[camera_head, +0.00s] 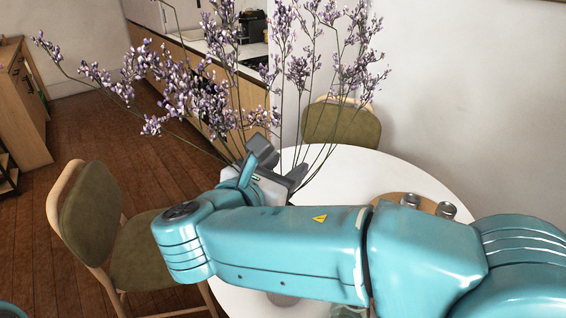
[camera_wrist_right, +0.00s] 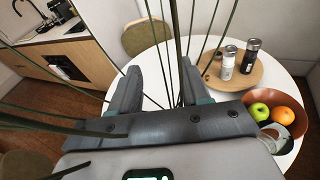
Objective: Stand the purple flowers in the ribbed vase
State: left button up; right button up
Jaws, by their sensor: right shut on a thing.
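The purple flowers (camera_head: 215,100) are a wide, loose bunch of thin dark stems with small lilac blossoms. My right gripper (camera_head: 278,168) is shut on their stems and holds them above the white round table (camera_head: 400,170). In the right wrist view the stems (camera_wrist_right: 178,40) run up past the fingers of the right gripper (camera_wrist_right: 158,92) and fan out. Their lower ends are hidden behind my right arm in the head view. I cannot make out the ribbed vase for certain; my right arm covers much of the table. My left gripper is not in view.
Chairs (camera_head: 85,210) (camera_head: 340,124) stand around the table. A kitchen counter (camera_head: 200,45) is behind.

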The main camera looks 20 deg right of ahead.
jog(key=shift+f+b, duration=1.45)
jog(key=shift+f, duration=1.15)
jog(key=o, duration=1.1)
jog(key=shift+o, duration=0.2)
